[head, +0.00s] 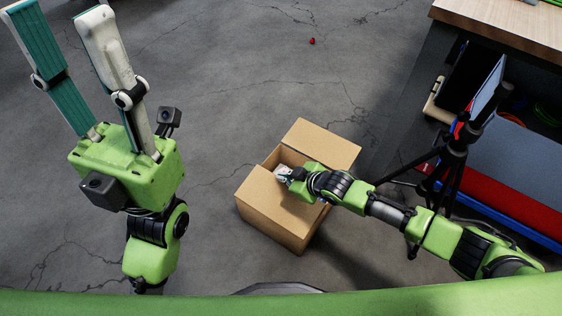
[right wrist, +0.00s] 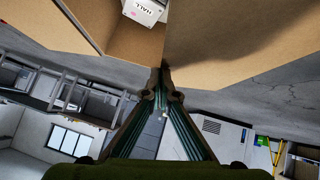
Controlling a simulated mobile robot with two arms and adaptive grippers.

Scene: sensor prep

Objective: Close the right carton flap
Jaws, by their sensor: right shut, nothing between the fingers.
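A brown cardboard carton (head: 283,235) stands on the floor in the middle of the head view. One flap (head: 322,146) spreads outward on its far right side. Another cardboard panel (head: 268,193) lies over the near part of the top, with a gap between them. My right gripper (head: 284,174) is at this gap, partly hiding it. In the right wrist view, its fingers (right wrist: 165,78) meet at the tips, shut and empty, close to the edge of a large cardboard panel (right wrist: 235,38). A white box marked "HALL" (right wrist: 146,11) shows inside the carton. My left gripper (head: 55,20) is open and empty, far left of the carton.
A black tripod (head: 455,150) stands right of the carton, near my right arm. A workbench (head: 505,32) and a red and blue item (head: 510,180) are further right. A small red object (head: 312,41) lies on the floor beyond. The floor left of the carton is clear.

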